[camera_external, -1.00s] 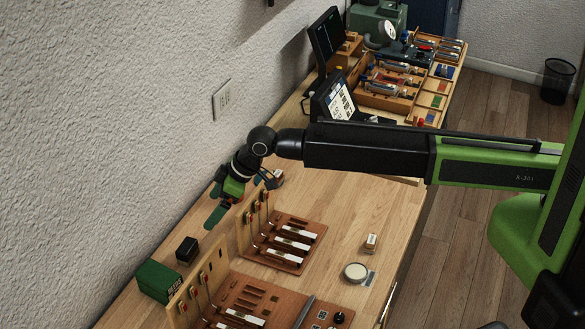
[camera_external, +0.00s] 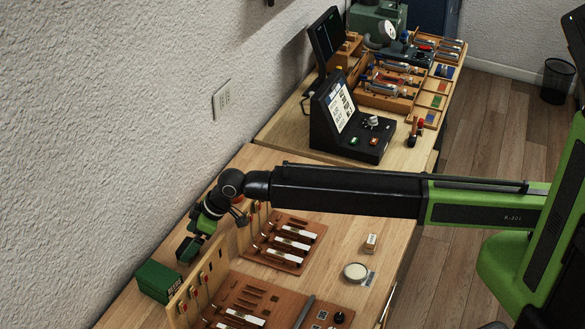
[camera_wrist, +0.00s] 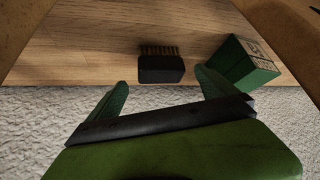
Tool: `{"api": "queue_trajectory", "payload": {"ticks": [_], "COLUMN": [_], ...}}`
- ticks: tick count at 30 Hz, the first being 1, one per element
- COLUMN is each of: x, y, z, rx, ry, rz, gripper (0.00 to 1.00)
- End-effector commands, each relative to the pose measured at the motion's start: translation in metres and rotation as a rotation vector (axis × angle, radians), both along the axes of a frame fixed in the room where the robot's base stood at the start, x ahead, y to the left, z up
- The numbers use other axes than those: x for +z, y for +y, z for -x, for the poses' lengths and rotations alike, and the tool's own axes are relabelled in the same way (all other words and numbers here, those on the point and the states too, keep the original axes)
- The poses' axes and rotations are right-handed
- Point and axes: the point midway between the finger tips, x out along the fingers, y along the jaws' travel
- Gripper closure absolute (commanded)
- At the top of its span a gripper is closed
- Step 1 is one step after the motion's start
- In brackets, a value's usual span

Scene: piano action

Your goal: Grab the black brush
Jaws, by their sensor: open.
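The black brush (camera_wrist: 161,70) shows in the wrist view, with a black block body and brown bristles along its far side. It lies on the wooden bench near the wall edge. My gripper (camera_wrist: 161,82) is open, its two green fingers spread to the left and right of the brush in the picture. Nothing is between the fingers in their grip. In the external view my gripper (camera_external: 190,246) is low over the bench by the wall, and it hides the brush or most of it. I cannot tell the exact height gap.
A green box (camera_external: 158,281) stands close beside the brush; it also shows in the wrist view (camera_wrist: 243,62), near my right finger. Wooden racks with piano parts (camera_external: 284,243) stand to the right. The grey wall (camera_external: 110,130) is close behind.

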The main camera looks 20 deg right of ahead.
Motion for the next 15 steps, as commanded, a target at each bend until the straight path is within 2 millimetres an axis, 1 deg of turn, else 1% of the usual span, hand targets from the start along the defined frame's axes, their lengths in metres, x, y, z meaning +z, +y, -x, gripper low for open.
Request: {"api": "queue_trajectory", "payload": {"ticks": [1,3,5,10,11,15], "x": [-0.018,-0.027,-0.028,-0.024,-0.024,-0.024], "y": [0.008,0.013,0.015,0.015,0.015,0.014], "z": [-0.001,-0.004,-0.005,-0.004,-0.004,-0.004], "rx": [0.001,0.0,0.0,0.0,0.0,0.0], "ry": [0.0,0.0,0.0,0.0,0.0,0.0], "rz": [0.0,0.0,0.0,0.0,0.0,0.0], "gripper": [0.04,0.04,0.04,0.04,0.05,0.23]}}
